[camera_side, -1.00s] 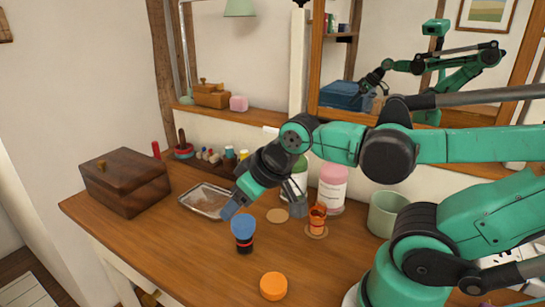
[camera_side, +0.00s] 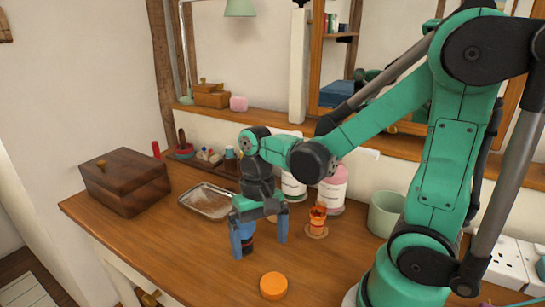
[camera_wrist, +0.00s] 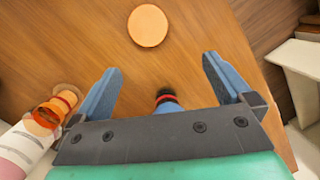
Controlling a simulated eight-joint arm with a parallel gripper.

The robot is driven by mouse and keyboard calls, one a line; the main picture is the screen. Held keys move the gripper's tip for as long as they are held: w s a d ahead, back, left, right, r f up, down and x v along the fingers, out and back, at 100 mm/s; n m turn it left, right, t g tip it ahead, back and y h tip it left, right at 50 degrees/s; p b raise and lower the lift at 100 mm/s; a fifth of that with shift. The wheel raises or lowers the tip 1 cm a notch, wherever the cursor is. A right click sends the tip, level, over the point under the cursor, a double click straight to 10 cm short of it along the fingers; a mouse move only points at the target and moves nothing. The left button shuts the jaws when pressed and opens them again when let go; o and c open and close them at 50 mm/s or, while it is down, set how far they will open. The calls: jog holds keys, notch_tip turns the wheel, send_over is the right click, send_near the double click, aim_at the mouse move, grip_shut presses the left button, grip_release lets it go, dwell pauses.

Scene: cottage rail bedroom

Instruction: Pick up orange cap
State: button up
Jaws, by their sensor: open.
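The orange cap (camera_side: 273,286) is a flat round disc lying on the wooden desktop near its front. In the wrist view the orange cap (camera_wrist: 147,25) is at the top, ahead of and between the lines of the two fingers. My gripper (camera_side: 260,243) is open, pointing down, behind the cap in the side view and apart from it. The wrist view shows both blue fingers of my gripper (camera_wrist: 161,66) spread, with nothing gripped. A small dark container with a red band (camera_wrist: 165,95) stands between or just below the fingers; in the side view a finger partly hides it.
A metal tray (camera_side: 207,202) and wooden box (camera_side: 124,182) are left. The desktop around the cap is clear.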

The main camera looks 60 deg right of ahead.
aim_at(274, 282)
jog(key=shift+s+f+m+g+y, duration=0.4)
jog(key=shift+s+f+m+g, duration=0.35)
jog(key=shift+g, duration=0.35)
jog(key=shift+x, duration=2.8)
jog(key=c, duration=1.3)
